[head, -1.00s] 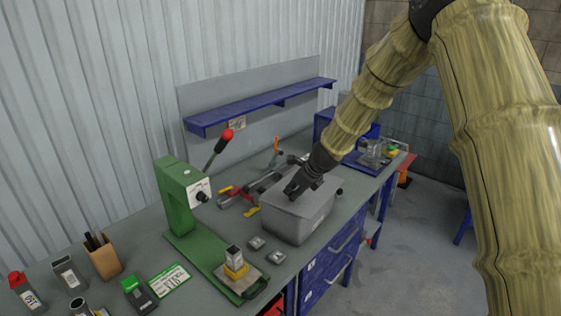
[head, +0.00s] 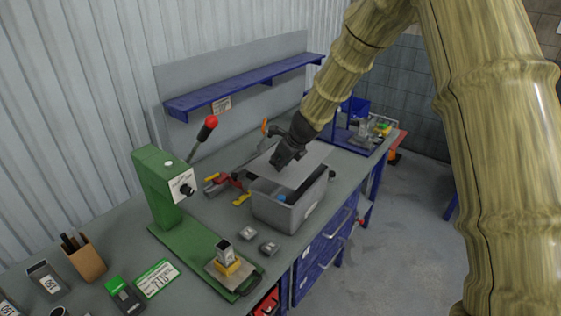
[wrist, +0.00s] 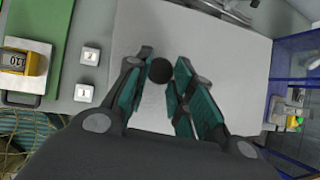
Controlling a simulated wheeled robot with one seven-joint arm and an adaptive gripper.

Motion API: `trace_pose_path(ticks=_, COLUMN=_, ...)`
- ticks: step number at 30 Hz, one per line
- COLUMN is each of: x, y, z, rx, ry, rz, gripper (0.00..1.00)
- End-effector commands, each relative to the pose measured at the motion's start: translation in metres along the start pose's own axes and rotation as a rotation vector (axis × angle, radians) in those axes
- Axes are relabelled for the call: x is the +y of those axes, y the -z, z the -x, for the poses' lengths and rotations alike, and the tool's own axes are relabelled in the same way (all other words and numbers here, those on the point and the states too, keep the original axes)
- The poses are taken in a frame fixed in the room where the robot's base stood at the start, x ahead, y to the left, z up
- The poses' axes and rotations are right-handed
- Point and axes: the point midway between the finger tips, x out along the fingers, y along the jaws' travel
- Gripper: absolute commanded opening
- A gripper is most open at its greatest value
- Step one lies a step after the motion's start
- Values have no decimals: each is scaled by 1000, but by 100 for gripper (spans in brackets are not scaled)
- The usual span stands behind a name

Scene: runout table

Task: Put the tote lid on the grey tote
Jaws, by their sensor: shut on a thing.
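The tote lid (head: 312,158) is a flat pale grey panel. It is held over the grey tote (head: 284,213), tilted in the head view and set toward the back, so the tote's front opening shows. Something blue (head: 283,199) lies inside the tote. My gripper (head: 283,161) is shut on the lid's black round knob (wrist: 160,70), which sits between the fingers in the wrist view. The lid (wrist: 225,55) fills the middle of the wrist view and hides the tote there. Whether the lid touches the tote's back rim cannot be told.
A green press (head: 163,190) with a red-knobbed lever stands left of the tote. Two small grey blocks (head: 268,248) lie in front of it. Red and yellow tools (head: 222,183) lie behind. A blue shelf (head: 240,88) runs along the back. A blue-framed fixture (head: 358,140) stands beyond.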

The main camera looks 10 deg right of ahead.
Motion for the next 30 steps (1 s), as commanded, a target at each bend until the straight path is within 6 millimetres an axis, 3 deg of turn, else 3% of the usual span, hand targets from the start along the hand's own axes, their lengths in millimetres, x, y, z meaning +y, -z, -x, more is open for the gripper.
trace_pose_path(ticks=18, x=6, y=31, z=-48, rx=6, ry=15, rz=-5, gripper=0)
trace_pose_path(ticks=30, x=9, y=38, z=-59, rx=6, ry=14, rz=-5, gripper=0)
